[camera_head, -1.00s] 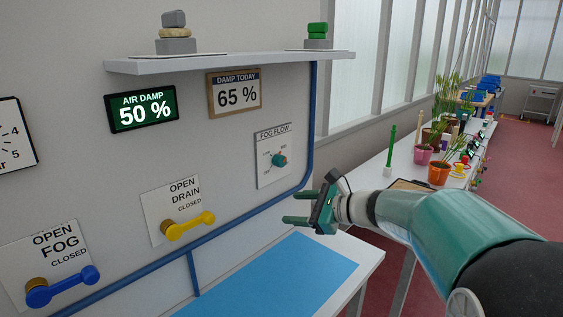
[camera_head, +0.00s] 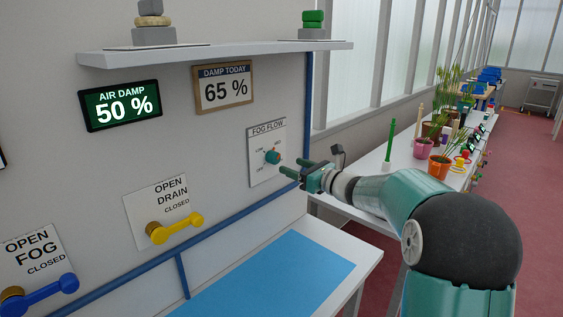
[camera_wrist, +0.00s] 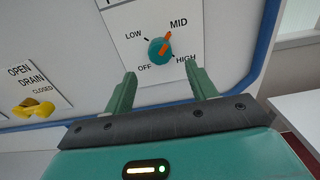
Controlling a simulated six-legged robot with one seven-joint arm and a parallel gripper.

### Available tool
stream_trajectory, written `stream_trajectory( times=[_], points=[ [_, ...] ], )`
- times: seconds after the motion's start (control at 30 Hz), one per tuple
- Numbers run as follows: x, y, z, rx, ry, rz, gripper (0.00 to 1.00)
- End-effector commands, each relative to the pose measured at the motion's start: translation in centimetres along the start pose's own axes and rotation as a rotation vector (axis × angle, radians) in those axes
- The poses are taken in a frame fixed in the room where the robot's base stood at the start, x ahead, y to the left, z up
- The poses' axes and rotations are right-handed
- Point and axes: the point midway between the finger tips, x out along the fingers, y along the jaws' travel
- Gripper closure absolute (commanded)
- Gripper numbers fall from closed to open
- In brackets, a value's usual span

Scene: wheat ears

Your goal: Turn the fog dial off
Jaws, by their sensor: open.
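The fog dial is a round teal knob (camera_head: 273,157) on the white FOG FLOW panel (camera_head: 281,136) on the wall. In the wrist view the knob (camera_wrist: 159,51) sits among the labels LOW, MID, HIGH and OFF. Its orange pointer (camera_wrist: 165,47) is turned up and right, towards MID. My gripper (camera_head: 292,168) is open and empty, to the right of and a little below the knob in the head view. In the wrist view its two green fingers (camera_wrist: 163,74) are apart, with the knob just beyond and between their tips. They do not appear to touch it.
A yellow drain lever (camera_head: 178,229) and a blue fog lever (camera_head: 42,290) are on the wall to the left. A blue pipe (camera_head: 228,222) runs below the panel. A shelf (camera_head: 215,55) is above, a table with a blue mat (camera_head: 285,275) below. Potted plants (camera_head: 440,165) stand right.

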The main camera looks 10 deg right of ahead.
Motion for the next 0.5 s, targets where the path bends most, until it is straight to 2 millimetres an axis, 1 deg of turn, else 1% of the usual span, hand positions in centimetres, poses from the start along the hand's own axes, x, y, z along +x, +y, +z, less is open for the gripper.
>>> stream_trajectory(
  times=[0.03,0.1,0.23,0.4,0.5],
  points=[
    [1.2,0.0,-0.1,0.001,0.000,0.002,0.43],
    [2.6,0.0,-0.1,0.000,0.000,0.003,0.43],
    [4.6,-0.1,-0.1,0.000,0.000,0.002,0.43],
    [6.0,-0.2,0.0,0.000,0.000,0.001,0.43],
    [6.2,-0.3,0.0,-0.001,0.000,0.000,0.43]
  ],
)
